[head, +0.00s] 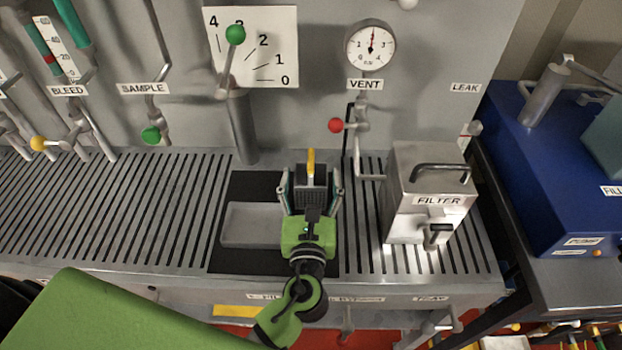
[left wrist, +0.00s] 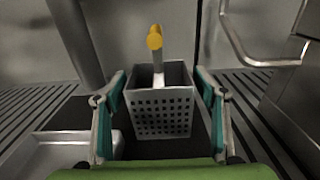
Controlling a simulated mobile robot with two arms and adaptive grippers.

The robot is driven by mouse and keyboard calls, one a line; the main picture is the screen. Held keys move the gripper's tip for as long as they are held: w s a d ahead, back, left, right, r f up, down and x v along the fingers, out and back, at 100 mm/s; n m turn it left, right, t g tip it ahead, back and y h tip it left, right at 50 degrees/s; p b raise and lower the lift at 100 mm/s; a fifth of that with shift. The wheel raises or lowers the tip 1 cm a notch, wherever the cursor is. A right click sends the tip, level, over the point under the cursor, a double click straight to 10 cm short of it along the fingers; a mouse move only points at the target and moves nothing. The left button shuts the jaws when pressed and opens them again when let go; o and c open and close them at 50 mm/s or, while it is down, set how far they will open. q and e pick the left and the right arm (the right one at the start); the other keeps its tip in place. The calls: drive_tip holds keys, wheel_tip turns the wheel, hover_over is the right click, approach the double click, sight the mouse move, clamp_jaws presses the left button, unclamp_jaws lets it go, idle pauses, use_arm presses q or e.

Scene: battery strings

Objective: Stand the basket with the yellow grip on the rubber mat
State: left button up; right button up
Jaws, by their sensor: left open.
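The grey perforated basket (head: 312,186) with its upright yellow grip (head: 311,161) stands upright toward the back right of the black rubber mat (head: 250,184). In the left wrist view the basket (left wrist: 163,110) and its yellow grip (left wrist: 155,40) show centrally, with dark mat around the base. My left gripper (head: 311,191) is open, its fingers on either side of the basket. In the left wrist view a gap shows between the basket and each finger (left wrist: 162,110). The contact under the basket is partly hidden. My right gripper is not in view.
A shallow grey tray (head: 250,226) lies on the mat left of my gripper. A metal FILTER box (head: 425,200) stands to the right. Behind are a vertical pipe (head: 243,130) and a red-knobbed VENT valve (head: 336,125). The slatted bench at left (head: 110,210) is clear.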

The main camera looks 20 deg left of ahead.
use_arm(q)
drive_tip(key=b+v, duration=0.2)
drive_tip(key=v, duration=0.9)
drive_tip(key=shift+s, duration=0.1)
drive_tip(key=shift+s+d+r, duration=0.15)
drive_tip(key=shift+s, duration=0.25)
